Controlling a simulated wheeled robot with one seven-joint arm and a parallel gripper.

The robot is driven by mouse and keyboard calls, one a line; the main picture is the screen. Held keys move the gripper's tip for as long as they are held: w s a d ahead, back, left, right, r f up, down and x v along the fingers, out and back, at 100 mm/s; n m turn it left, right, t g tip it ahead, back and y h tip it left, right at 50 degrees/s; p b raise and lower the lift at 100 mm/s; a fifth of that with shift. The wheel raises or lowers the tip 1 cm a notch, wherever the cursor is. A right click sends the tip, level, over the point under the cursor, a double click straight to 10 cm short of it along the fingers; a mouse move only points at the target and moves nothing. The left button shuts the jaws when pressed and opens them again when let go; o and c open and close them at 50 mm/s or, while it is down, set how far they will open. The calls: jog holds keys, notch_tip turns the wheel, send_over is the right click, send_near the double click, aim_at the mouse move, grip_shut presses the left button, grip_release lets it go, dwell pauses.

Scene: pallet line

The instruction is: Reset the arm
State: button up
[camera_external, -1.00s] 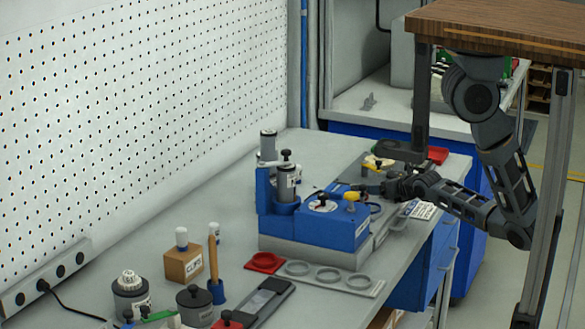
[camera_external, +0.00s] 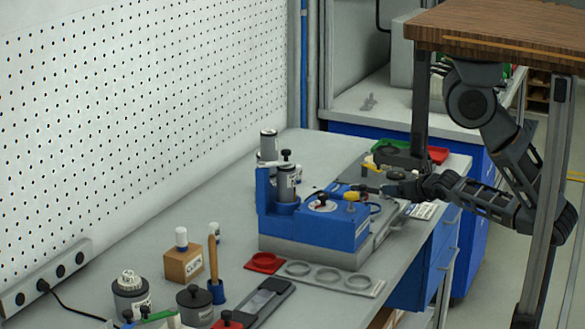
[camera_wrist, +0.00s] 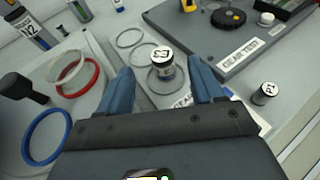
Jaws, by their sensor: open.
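My gripper (camera_external: 392,189) is at the end of my arm on the right of the external view, above the far right part of the workbench. In the wrist view its two blue fingers (camera_wrist: 160,66) are spread apart with a gap between them. Nothing is seen held.
A blue fixture (camera_external: 325,228) stands on the bench to the left of my gripper. The wrist view shows a blue ring (camera_wrist: 46,137), a red ring (camera_wrist: 94,84), a grey plate labelled GEAR TEST (camera_wrist: 240,50) and a small capped jar (camera_wrist: 265,93). A wooden tabletop (camera_external: 500,25) is above my arm.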

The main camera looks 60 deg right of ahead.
jog(key=s+a+r+m+t+y+p, duration=0.1)
jog(key=s+a+r+m+y, duration=0.1)
jog(key=a+m, duration=0.7)
jog(key=s+a+r+m+y+p, duration=0.2)
jog(key=s+a+r+m, duration=0.2)
jog(key=s+a+m, duration=0.3)
jog(key=s+a+r+m+t+y+p, duration=0.1)
jog(key=s+a+r+m+y, duration=0.2)
jog(key=a+m, duration=1)
jog(key=s+a, duration=0.2)
jog(key=a, duration=0.3)
jog(key=shift+a+r+t, duration=0.25)
jog(key=shift+t, duration=0.05)
